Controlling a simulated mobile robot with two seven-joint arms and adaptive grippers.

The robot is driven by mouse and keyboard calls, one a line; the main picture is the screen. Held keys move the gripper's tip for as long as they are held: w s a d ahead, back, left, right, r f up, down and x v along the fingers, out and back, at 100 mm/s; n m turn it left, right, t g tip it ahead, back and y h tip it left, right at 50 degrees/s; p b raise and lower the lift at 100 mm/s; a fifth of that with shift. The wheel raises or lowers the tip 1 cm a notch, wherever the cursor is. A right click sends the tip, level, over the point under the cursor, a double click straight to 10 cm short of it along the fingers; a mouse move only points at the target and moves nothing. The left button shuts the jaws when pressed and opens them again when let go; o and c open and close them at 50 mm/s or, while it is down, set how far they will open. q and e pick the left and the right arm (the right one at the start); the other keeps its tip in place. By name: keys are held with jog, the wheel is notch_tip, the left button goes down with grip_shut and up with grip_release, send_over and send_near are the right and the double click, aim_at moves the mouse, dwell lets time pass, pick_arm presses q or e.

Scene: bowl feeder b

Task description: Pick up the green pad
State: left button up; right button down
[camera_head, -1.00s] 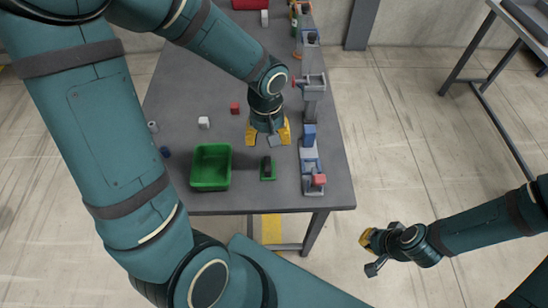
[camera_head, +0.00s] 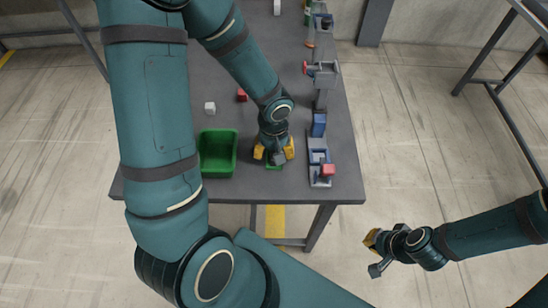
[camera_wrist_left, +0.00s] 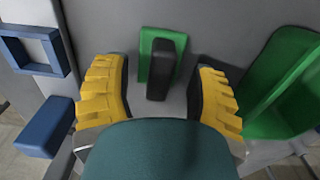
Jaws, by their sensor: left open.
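The green pad (camera_wrist_left: 148,50) lies on the grey table with a black upright block or handle (camera_wrist_left: 160,70) on it. In the head view only a sliver of the pad (camera_head: 274,167) shows; my left gripper covers the rest. My left gripper (camera_head: 274,153) is open and points down over the pad. In the left wrist view its yellow fingers (camera_wrist_left: 160,85) stand on either side of the black part, with gaps on both sides. My right gripper (camera_head: 374,255) is away from the table at the lower right, its fingers apart and empty.
A green bin (camera_head: 218,154) stands just left of my left gripper. A white cube (camera_head: 210,108) and a red cube (camera_head: 242,95) lie farther back. The table's front edge is close.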

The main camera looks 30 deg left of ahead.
pick_arm(q)
jog(key=shift+f, duration=0.55)
grip_shut()
